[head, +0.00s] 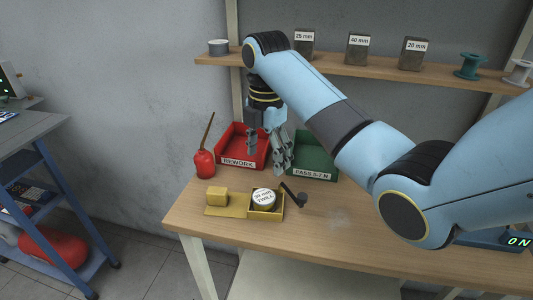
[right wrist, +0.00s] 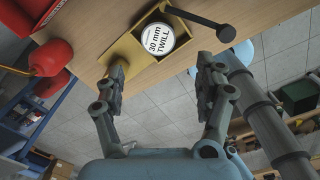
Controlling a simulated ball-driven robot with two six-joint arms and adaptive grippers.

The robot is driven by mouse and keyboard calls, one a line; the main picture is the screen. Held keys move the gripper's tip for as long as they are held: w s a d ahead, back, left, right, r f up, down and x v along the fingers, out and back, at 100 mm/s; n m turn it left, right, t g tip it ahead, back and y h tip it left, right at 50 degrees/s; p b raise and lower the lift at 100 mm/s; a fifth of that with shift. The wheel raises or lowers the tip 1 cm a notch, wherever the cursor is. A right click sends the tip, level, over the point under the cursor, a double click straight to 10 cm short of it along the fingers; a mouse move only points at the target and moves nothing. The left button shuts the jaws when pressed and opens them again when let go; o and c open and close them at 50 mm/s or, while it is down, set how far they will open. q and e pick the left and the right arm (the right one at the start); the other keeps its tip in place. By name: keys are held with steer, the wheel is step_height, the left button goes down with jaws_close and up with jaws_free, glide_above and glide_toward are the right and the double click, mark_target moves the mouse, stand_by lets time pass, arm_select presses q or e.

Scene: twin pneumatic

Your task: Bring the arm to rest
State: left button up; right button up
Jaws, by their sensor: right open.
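My right gripper (head: 267,147) hangs from the blue arm with its fingers pointing down, in front of the red and green bins. In the right wrist view its two fingers (right wrist: 161,82) are spread apart with nothing between them. Beyond the fingertips a round piece (right wrist: 159,39) labelled "30 mm TWILL" sits in a yellow holder (right wrist: 125,46). In the head view this round piece (head: 263,197) is below the gripper and apart from it. My left gripper is not in view.
A yellow block (head: 217,195) and a dark lever (head: 296,196) flank the round piece. Behind are a red REWORK bin (head: 238,162), a green PASS bin (head: 318,173) and a red oil can (head: 204,164). A shelf (head: 350,70) with labelled blocks and spools runs above. The table (head: 340,230) front is clear.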

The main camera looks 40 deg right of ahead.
stand_by(0.5)
steer(key=s+a+f+m+t, duration=0.15)
steer(key=s+f+m, duration=0.35)
steer(key=s+m, duration=0.5)
steer(key=s+a+r+m+t, duration=0.1)
steer(key=s+r+m, duration=0.1)
steer(key=s+m, duration=0.45)
steer(key=s+a+r+m+t, duration=0.1)
steer(key=s+r+m, duration=0.2)
steer(key=s, duration=0.7)
step_height(320, 180, down, 37)
steer(key=s+d+g+b, duration=0.1)
steer(key=s+d+b, duration=0.1)
steer(key=b, duration=0.8)
steer(key=s+f+b, duration=0.3)
steer(key=s+f, duration=0.6)
steer(key=f, duration=0.2)
steer(key=s+d+f+g+b, duration=0.1)
steer(key=s+f+b, duration=0.3)
steer(key=s+f, duration=0.5)
step_height(320, 180, down, 3)
steer(key=shift+s+h+b, duration=0.2)
steer(key=shift+h+b, duration=0.1)
steer(key=shift+h, duration=0.1)
